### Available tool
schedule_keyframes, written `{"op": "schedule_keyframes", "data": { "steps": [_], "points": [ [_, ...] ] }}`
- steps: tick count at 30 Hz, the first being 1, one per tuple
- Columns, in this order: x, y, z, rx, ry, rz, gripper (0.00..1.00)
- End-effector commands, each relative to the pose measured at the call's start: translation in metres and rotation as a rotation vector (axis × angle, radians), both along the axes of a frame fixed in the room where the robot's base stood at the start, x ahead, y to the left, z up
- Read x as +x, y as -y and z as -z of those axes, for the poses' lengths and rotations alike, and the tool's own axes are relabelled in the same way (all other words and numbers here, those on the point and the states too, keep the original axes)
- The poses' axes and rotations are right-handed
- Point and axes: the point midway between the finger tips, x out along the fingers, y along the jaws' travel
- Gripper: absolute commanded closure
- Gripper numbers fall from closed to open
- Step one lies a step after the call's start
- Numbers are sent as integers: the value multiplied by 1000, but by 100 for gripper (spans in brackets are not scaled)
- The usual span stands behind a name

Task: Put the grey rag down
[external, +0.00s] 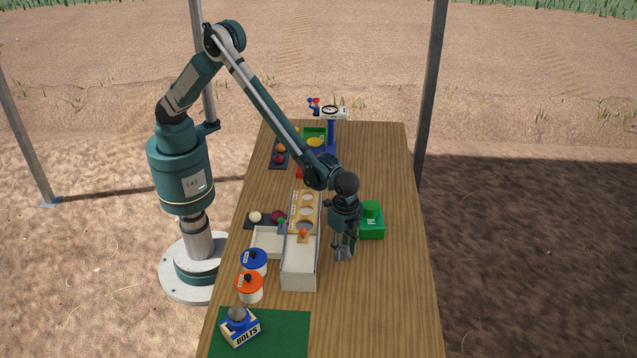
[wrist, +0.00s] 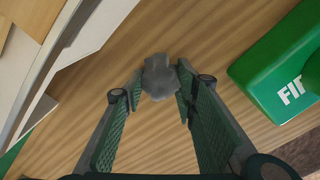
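The grey rag (wrist: 160,77) is a small crumpled lump between my fingertips in the wrist view, with a finger against each side. My gripper (wrist: 158,85) is shut on it. In the external view my gripper (external: 344,248) points down over bare wooden table, right of the long white box. The rag is hard to make out there against the fingers. I cannot tell whether the rag touches the table.
The white box with a holed wooden board (external: 303,212) stands close to the left. A green first-aid box (external: 372,222) is close to the right; it also shows in the wrist view (wrist: 285,65). Blue- and orange-lidded pots (external: 249,290) stand front left. The table's front right is clear.

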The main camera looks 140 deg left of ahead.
Motion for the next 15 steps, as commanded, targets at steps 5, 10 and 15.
{"op": "schedule_keyframes", "data": {
  "steps": [5,10,15],
  "points": [
    [0,0,0,0,0,0,57],
    [0,0,0,0,0,0,57],
    [0,0,-2,0,0,0,57]
  ]
}}
